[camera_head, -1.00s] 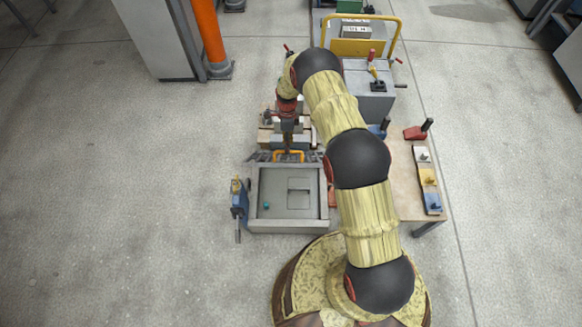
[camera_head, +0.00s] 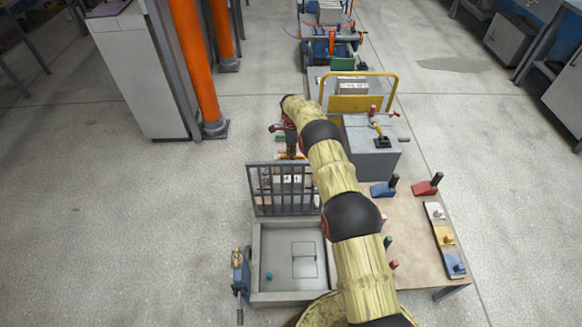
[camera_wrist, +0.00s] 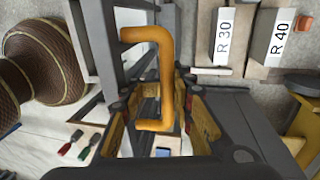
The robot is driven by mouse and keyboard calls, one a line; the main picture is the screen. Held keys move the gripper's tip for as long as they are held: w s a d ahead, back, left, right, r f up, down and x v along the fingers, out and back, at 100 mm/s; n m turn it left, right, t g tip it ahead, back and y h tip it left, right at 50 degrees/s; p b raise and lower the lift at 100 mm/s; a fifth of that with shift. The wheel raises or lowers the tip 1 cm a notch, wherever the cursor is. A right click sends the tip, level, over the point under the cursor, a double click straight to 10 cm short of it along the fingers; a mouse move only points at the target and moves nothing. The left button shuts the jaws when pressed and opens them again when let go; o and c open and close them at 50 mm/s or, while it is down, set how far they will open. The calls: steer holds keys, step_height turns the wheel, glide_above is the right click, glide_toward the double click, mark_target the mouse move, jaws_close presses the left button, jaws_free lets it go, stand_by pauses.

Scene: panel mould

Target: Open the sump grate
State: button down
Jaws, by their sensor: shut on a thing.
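The sump grate (camera_head: 252,188), a dark barred panel, stands raised along the back edge of the grey sump box (camera_head: 256,262) in the head view. Its lean is hard to judge. The box is uncovered, with a teal knob (camera_head: 269,276) and a square plate outline on its floor. My gripper (camera_head: 291,153) is at the grate's top edge. In the wrist view the orange-yellow handle (camera_wrist: 160,60) lies between the fingers of my gripper (camera_wrist: 158,118), which is shut on it. The fingers partly hide the grate's bars in that view.
A blue clamp (camera_head: 241,270) is at the box's left side. A table (camera_head: 405,245) with levers and coloured blocks stands right. Behind are a grey control box (camera_head: 370,150) and a yellow rail (camera_head: 398,90). Blocks marked R 30 (camera_wrist: 222,35) and R 40 (camera_wrist: 277,40) are close. Left floor is clear.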

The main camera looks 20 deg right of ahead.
steer(key=shift+w+d+f, duration=0.15)
steer(key=shift+w+f, duration=0.25)
steer(key=shift+w, duration=0.15)
steer(key=shift+b, duration=0.3)
steer(key=c, duration=1.8)
jaws_free()
steer(key=shift+c, duration=0.2)
steer(key=shift+r, duration=0.1)
step_height(320, 180, up, 12)
steer(key=w, duration=0.2)
steer(key=shift+w+d, duration=0.3)
steer(key=shift+d, duration=0.1)
steer(key=shift+c, duration=0.2)
